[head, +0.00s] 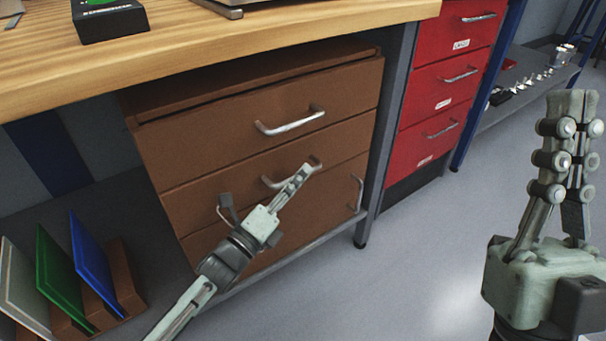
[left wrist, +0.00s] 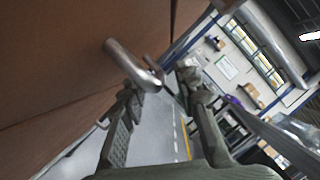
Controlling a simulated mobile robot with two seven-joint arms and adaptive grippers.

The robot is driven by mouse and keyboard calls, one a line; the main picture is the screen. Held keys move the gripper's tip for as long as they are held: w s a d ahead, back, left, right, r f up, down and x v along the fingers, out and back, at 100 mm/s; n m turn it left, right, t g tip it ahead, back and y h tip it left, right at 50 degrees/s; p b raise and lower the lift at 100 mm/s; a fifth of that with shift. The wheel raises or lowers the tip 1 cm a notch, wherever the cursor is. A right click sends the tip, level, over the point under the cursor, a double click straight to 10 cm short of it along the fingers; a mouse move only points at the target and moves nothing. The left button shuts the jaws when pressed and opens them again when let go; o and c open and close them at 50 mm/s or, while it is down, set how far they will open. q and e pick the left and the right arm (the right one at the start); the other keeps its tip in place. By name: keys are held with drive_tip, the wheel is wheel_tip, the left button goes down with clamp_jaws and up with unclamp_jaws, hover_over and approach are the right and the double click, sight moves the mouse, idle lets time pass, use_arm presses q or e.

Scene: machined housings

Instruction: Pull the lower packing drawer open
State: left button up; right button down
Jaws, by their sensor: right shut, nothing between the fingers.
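The brown cabinet under the bench has an upper drawer (head: 240,115) with a silver bar handle (head: 290,123). Below it is the lower drawer (head: 215,190), whose front looks flush with the cabinet. Its handle (head: 268,182) is partly hidden by my left gripper (head: 303,172). In the left wrist view, the silver handle (left wrist: 128,62) reaches toward the space between the fingertips of my left gripper (left wrist: 160,88). The fingers are apart; contact with the handle cannot be told. My right gripper (head: 574,100) is shut and empty, pointing up at the right, away from the cabinet.
A bottom brown panel (head: 310,205) has an upright handle (head: 357,194). The wooden worktop (head: 220,45) overhangs the cabinet. A red drawer unit (head: 440,75) stands to the right. Coloured panels (head: 90,255) stand in a rack at lower left. The grey floor (head: 420,260) in front is clear.

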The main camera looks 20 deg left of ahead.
use_arm(q)
drive_tip(key=shift+x, duration=0.85)
clamp_jaws()
